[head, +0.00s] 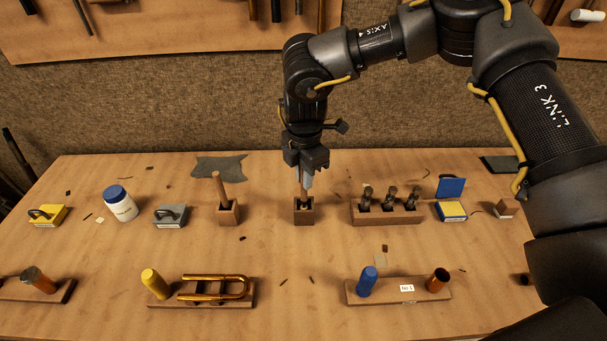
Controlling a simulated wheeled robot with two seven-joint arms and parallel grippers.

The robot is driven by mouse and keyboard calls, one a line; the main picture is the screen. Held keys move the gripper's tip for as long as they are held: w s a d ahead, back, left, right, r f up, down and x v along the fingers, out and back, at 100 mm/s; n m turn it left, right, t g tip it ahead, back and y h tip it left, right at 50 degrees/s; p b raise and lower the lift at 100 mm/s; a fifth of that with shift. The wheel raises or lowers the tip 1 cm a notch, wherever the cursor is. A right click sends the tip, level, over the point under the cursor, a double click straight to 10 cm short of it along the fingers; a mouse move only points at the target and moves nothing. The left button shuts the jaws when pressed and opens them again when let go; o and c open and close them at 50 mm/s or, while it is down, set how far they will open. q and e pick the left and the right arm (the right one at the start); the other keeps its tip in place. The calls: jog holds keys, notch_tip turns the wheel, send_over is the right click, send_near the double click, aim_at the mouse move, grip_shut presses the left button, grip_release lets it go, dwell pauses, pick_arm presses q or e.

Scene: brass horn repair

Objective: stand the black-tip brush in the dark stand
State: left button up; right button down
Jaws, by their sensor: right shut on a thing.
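My right gripper (306,178) points straight down above the middle of the bench and is shut on an upright brush (303,191). Only a short length of the brush shows between the fingers and a small square brown stand (303,215). Its lower end is inside or right at the stand's opening; I cannot tell how deep, and its tip colour is hidden. Another small square stand (230,217), to the left, holds a leaning wooden handle (219,187), its lower end hidden. My left gripper is not in view.
A wooden block (386,216) with several dark fittings stands close on the right. A grey box (171,217), a white jar (122,207) and a yellow box (46,215) are on the left. Front racks hold a brass slide (215,288) and a blue cylinder (367,281).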

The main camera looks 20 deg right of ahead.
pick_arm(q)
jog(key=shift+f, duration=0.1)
pick_arm(e)
jog(key=shift+f, duration=0.1)
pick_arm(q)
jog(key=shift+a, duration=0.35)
pick_arm(e)
jog(key=c, duration=1.4)
grip_release()
jog(key=shift+r, duration=0.25)
notch_tip(320, 180, up, 10)
jog(key=shift+r+b, duration=0.2)
jog(key=shift+b, duration=0.4)
jog(key=shift+r, duration=0.7)
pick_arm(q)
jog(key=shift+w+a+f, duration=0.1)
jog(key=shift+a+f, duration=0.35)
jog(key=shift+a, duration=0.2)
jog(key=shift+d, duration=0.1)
